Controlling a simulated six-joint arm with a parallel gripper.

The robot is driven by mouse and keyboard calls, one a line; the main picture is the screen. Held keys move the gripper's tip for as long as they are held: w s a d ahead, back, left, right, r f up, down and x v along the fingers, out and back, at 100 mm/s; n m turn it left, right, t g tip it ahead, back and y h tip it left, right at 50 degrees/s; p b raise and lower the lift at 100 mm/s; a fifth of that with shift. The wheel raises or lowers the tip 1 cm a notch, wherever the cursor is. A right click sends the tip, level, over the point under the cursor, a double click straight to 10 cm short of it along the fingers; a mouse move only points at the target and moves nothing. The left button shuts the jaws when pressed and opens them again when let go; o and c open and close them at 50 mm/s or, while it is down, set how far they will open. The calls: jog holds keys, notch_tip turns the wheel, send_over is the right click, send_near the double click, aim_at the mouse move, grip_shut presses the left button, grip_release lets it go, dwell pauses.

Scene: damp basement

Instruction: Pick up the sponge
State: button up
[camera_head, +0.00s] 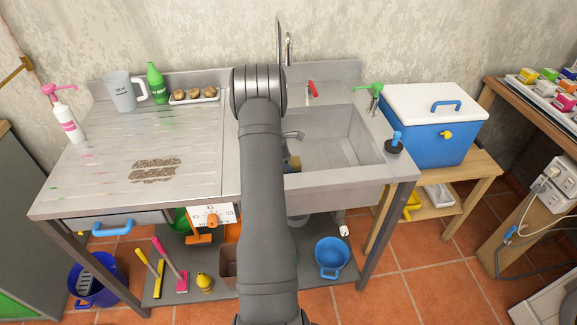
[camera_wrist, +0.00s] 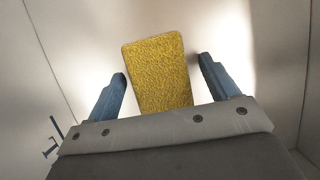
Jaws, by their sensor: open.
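A yellow, rough-textured rectangular sponge (camera_wrist: 158,85) shows in the wrist view, slightly tilted, against a pale surface. My gripper (camera_wrist: 163,67) is open, with one blue-grey finger on each side of the sponge. A gap shows between each finger and the sponge. The sponge's near end is hidden behind the gripper body. In the head view my arm reaches over the steel sink (camera_head: 340,152) and hides most of the gripper. A small yellowish patch shows beside the arm in the sink; I cannot tell clearly what it is.
The faucet (camera_head: 292,135) is close to my arm. The ribbed drainboard (camera_head: 110,165) holds a mug (camera_head: 121,93) and bottles. A blue cooler (camera_head: 432,128) stands right.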

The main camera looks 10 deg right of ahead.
jog(key=shift+f, duration=0.25)
dwell(0.3)
jog(key=c, duration=1.3)
jog(key=shift+o, duration=0.2)
jog(key=shift+r, duration=0.1)
